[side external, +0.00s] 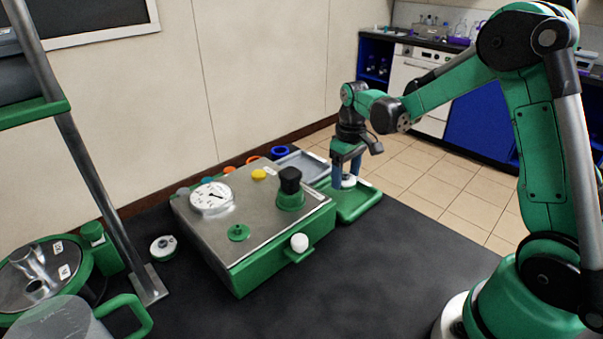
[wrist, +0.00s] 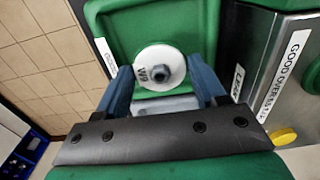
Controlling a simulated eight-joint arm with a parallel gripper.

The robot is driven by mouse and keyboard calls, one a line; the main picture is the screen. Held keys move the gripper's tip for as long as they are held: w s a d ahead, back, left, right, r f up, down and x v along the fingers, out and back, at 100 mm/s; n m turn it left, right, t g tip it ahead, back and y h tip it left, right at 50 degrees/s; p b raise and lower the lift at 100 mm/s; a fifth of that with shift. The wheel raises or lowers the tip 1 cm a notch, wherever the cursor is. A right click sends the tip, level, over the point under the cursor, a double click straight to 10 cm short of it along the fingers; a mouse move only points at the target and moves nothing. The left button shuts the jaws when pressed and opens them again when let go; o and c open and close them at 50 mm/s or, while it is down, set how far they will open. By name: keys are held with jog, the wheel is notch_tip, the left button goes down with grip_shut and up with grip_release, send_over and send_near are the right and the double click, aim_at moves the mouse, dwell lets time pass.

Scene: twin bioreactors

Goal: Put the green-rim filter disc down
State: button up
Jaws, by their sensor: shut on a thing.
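A white filter disc (side external: 348,181) is between the two blue fingers of my gripper (side external: 346,183), low over the green tray (side external: 357,209) at the right end of the bench unit. In the wrist view the disc (wrist: 159,67) is round and white, with a dark hub and a small label. The fingertips (wrist: 160,72) grip it from both sides. Its green rim is hard to tell against the green tray (wrist: 113,25) behind it. I cannot tell whether the disc touches the tray floor.
A grey tray (side external: 303,165) lies behind. Another white disc (side external: 163,247) lies on the dark bench.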

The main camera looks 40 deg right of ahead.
aim_at(346, 176)
jog(key=shift+f, duration=1.35)
jog(key=shift+f, duration=0.2)
jog(key=o, duration=1.2)
jog(key=shift+r, duration=0.1)
notch_tip(346, 176, up, 12)
jog(key=shift+f, duration=0.25)
jog(key=s+a+t, duration=0.2)
jog(key=s+a, duration=0.1)
jog(key=a, duration=0.1)
jog(key=s+a+t, duration=0.2)
jog(key=a, duration=0.1)
jog(key=s+a+r+t, duration=0.1)
jog(key=s+a+t, duration=0.2)
jog(key=a, duration=0.1)
jog(key=shift+s+a, duration=0.35)
